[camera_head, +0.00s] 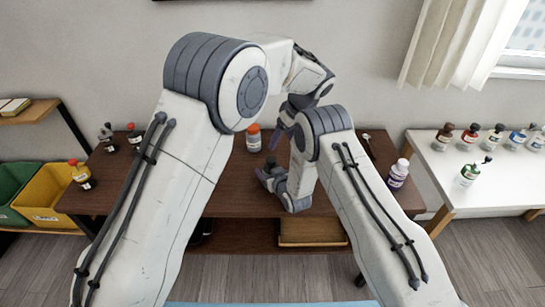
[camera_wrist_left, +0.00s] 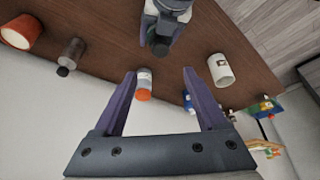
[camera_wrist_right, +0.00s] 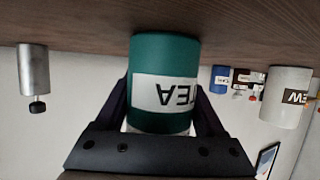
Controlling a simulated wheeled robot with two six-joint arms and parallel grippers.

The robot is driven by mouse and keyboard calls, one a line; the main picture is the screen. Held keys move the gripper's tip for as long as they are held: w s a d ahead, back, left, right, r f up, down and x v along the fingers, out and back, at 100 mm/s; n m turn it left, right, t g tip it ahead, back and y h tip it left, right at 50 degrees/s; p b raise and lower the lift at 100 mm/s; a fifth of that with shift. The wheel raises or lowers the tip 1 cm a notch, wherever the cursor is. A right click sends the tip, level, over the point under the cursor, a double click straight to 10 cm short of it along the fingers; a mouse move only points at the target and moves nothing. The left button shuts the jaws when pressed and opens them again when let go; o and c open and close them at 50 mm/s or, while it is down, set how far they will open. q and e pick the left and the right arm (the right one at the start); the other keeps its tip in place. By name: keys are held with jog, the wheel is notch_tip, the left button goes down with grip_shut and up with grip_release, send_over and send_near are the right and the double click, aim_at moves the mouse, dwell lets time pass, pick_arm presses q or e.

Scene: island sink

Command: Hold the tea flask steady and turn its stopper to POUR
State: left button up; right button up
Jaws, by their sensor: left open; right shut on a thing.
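The tea flask (camera_wrist_right: 166,75) is a green cylinder with a white TEA label, upside down in the right wrist view. My right gripper (camera_wrist_right: 165,108) is shut around it, a finger on each side. Its stopper is hidden behind the gripper's palm in that view. In the head view my right gripper (camera_head: 266,178) is low over the brown table, and I cannot make out the flask there. My left gripper (camera_head: 277,136) is open and empty above and behind it. In the left wrist view my left gripper (camera_wrist_left: 158,80) has its fingers wide apart, with my right gripper beyond.
The brown table (camera_head: 240,200) also bears an orange-capped bottle (camera_head: 253,140), a purple-labelled bottle (camera_head: 398,176) and a yellow bottle (camera_head: 81,173). A grey cylinder (camera_wrist_right: 34,70) and a white canister (camera_wrist_right: 286,97) stand to either side of the flask. A white table (camera_head: 455,172) with several bottles stands right.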

aim_at(271, 159)
pick_arm(q)
jog(key=x, duration=1.1)
jog(key=shift+f, duration=0.2)
grip_shut()
